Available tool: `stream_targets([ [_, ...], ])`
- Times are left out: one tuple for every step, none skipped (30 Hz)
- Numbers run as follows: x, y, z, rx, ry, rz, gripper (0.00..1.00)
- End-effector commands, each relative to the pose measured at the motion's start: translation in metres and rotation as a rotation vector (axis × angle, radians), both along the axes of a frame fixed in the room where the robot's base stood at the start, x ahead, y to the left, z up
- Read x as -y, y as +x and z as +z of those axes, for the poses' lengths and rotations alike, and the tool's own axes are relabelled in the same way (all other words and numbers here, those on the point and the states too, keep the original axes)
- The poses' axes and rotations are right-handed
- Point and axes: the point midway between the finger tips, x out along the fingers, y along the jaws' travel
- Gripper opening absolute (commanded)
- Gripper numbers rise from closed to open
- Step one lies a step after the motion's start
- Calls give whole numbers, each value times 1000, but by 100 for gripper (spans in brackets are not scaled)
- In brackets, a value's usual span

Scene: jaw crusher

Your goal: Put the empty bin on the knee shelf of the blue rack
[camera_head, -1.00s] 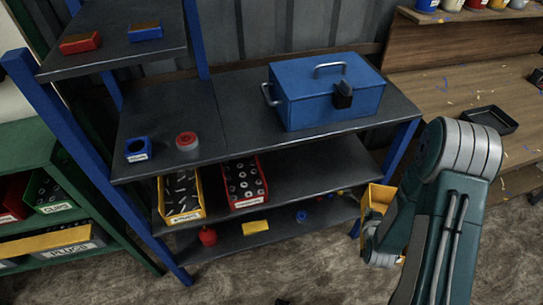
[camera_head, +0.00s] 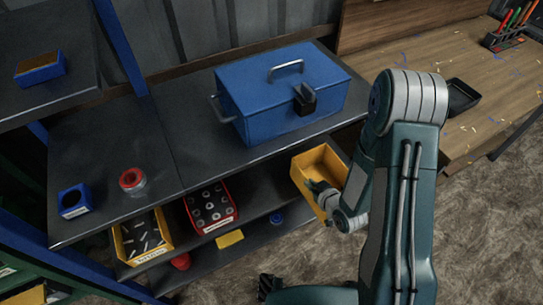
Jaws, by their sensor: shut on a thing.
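The empty bin (camera_head: 318,162) is yellow, with its open top and bare inside showing. My gripper (camera_head: 322,192) is shut on its near side and holds it off the floor, tilted, at the right end of the blue rack. The rack's knee shelf (camera_head: 262,192) lies below the toolbox shelf. It bears a yellow bin of metal parts (camera_head: 141,236) and a red bin of ring-like parts (camera_head: 210,206). To the right of the red bin the shelf looks bare. My gripper's fingers are partly hidden, and I cannot tell whether the held bin touches the rack.
A blue toolbox (camera_head: 280,95) stands on the shelf above, near its right end. A yellow block (camera_head: 229,239) lies on the lowest shelf. A wooden bench (camera_head: 430,80) stands at right.

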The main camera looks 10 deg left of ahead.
Motion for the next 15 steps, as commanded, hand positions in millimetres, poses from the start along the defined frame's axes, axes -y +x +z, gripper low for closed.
stream_targets([
  [-10, 11, 1, 6, -1, 9, 0],
  [-14, 17, 1, 7, -1, 8, 0],
  [-20, 24, 1, 6, -2, 9, 0],
  [-25, 30, 1, 6, -2, 8, 0],
  [-28, 36, 1, 5, -3, 7, 0],
  [-33, 44, 1, 6, -2, 7, 0],
  [-37, 50, 1, 6, -1, 7, 0],
  [-39, 56, 1, 5, -1, 6, 0],
  [-44, 63, 1, 5, 0, 7, 0],
  [-47, 69, 1, 6, 1, 6, 0],
  [-50, 75, 1, 4, 0, 5, 0],
  [-55, 83, 1, 5, 1, 5, 0],
  [-58, 89, 1, 5, 2, 5, 0],
  [-61, 94, 2, 4, 4, 4, 0],
  [-65, 102, 2, 4, 3, 3, 0],
])
